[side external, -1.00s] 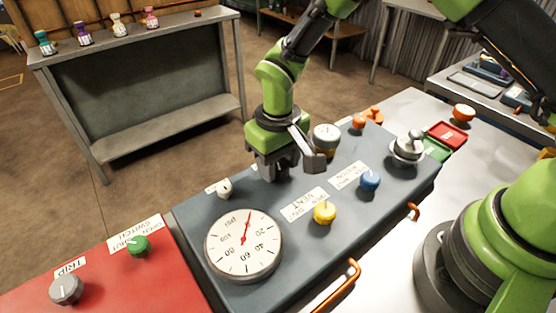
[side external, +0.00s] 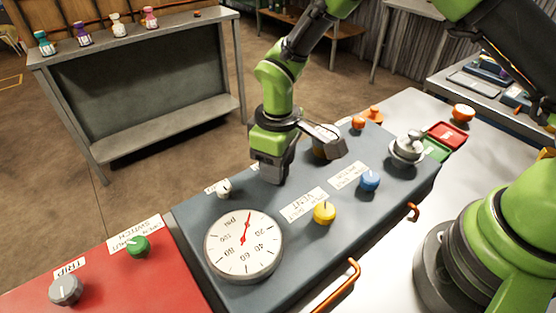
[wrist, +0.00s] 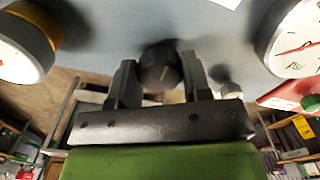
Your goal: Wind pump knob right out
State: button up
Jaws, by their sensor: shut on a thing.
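A dark round knob (wrist: 160,66) sits on the blue-grey panel (side external: 300,240), between the two fingers of my gripper (wrist: 158,74) in the wrist view. The fingers are shut on its sides. In the side view my gripper (side external: 271,178) points down at the panel's far edge and hides this knob. The label beside it is mostly covered, so I cannot read its name. A white pressure gauge (side external: 244,262) with a red needle is on the same panel, nearer the camera.
A small white knob (side external: 223,189), a yellow knob (side external: 324,212) and a blue knob (side external: 370,180) stand near my gripper. A round gauge-like part (wrist: 22,48) is close beside the fingers. A red panel (side external: 120,285) with a green knob (side external: 138,246) lies left.

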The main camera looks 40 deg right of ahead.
jog(key=o, duration=0.9)
jog(key=shift+o, duration=0.2)
jog(key=shift+r, duration=0.1)
notch_tip(320, 180, up, 9)
jog(key=shift+r, duration=0.4)
